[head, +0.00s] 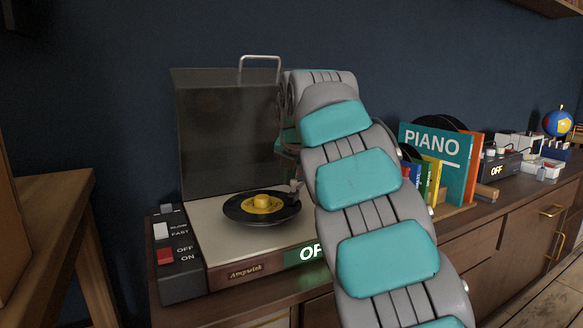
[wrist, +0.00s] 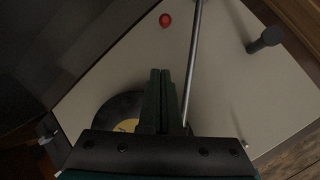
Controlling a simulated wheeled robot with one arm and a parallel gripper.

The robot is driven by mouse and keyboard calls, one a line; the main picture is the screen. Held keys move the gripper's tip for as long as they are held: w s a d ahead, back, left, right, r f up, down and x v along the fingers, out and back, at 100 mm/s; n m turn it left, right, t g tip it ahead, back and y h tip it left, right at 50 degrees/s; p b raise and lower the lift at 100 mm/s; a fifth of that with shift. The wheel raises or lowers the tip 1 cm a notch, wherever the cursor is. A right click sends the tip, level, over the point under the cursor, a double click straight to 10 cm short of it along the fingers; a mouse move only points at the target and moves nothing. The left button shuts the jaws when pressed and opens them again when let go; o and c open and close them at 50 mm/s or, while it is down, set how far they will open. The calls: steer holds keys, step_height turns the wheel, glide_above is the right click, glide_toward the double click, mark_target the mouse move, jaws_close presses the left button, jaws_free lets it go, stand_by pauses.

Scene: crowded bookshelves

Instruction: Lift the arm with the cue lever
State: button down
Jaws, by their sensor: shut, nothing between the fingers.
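The record player (head: 215,262) stands on the cabinet with its dark lid raised; a black record with a yellow label (head: 262,205) lies on it. In the wrist view the silver tonearm (wrist: 193,60) crosses the pale deck as a thin rod, just right of my gripper (wrist: 160,74). My gripper is shut and empty, over the edge of the record (wrist: 115,108). A dark peg (wrist: 265,40) stands on the deck to the right, and a small pale pin (wrist: 243,144) is lower right. I cannot tell which is the cue lever. In the head view my arm hides the deck's right side.
A red button (wrist: 165,20) is on the deck. A switch box with a red switch (head: 165,256) stands at the player's left. Right of my arm are books, including a teal PIANO book (head: 437,150), and another device marked OFF (head: 497,171). A wooden table (head: 50,200) is at left.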

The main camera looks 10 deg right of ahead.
steer(key=shift+x, duration=0.9)
steer(key=shift+w+d+r+p, duration=0.25)
steer(key=shift+w+d, duration=0.05)
steer(key=shift+w, duration=0.25)
steer(key=shift+w+d+r+p, duration=0.2)
steer(key=shift+w+d, duration=0.15)
steer(key=shift+w, duration=0.2)
steer(key=shift+w+d+r+p, duration=0.25)
steer(key=shift+w+d, duration=0.05)
steer(key=shift+w, duration=0.25)
